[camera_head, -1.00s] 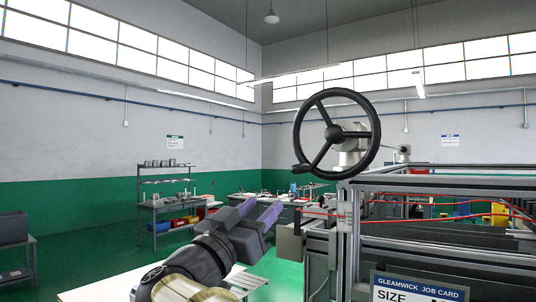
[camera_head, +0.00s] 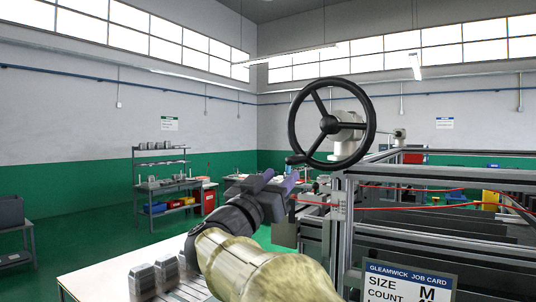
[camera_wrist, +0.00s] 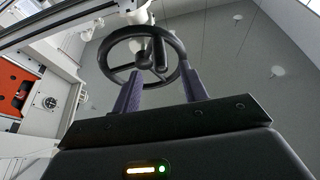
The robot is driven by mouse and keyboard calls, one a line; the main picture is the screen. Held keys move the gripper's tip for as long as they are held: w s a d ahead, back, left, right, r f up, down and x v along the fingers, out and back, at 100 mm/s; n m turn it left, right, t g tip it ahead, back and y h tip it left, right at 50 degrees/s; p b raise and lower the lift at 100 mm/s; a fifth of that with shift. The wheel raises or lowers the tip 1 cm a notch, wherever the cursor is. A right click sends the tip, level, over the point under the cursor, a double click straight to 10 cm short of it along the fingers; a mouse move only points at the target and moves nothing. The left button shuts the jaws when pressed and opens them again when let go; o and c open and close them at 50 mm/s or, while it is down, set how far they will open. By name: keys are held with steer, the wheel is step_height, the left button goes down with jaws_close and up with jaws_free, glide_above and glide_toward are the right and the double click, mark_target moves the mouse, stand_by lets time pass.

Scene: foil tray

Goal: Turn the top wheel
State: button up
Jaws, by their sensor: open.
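The top wheel is a black three-spoke handwheel (camera_head: 329,124) on a pale mount above the metal frame, right of centre in the head view. A short crank handle (camera_head: 295,159) sticks out at its lower left rim. My gripper (camera_head: 280,180), with purple fingers, is just below and left of that handle. In the wrist view the wheel (camera_wrist: 142,60) fills the top middle, and the handle (camera_wrist: 160,50) appears between the lines of my two fingers (camera_wrist: 160,80). The fingers are apart with nothing held. Whether they touch the wheel cannot be told.
The metal frame (camera_head: 420,174) with red cables stands below and right of the wheel. A job card (camera_head: 408,283) hangs at its front. A pale table (camera_head: 105,277) with grey blocks (camera_head: 142,280) is under my arm. Shelves and a bench (camera_head: 165,187) stand far back left.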

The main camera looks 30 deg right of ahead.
mark_target(295, 160)
steer(key=p+x, duration=0.2)
steer(key=x, duration=0.6)
steer(key=shift+w+d+r+p, duration=0.15)
steer(key=shift+d+p, duration=0.1)
steer(key=shift+p, duration=0.15)
jaws_close()
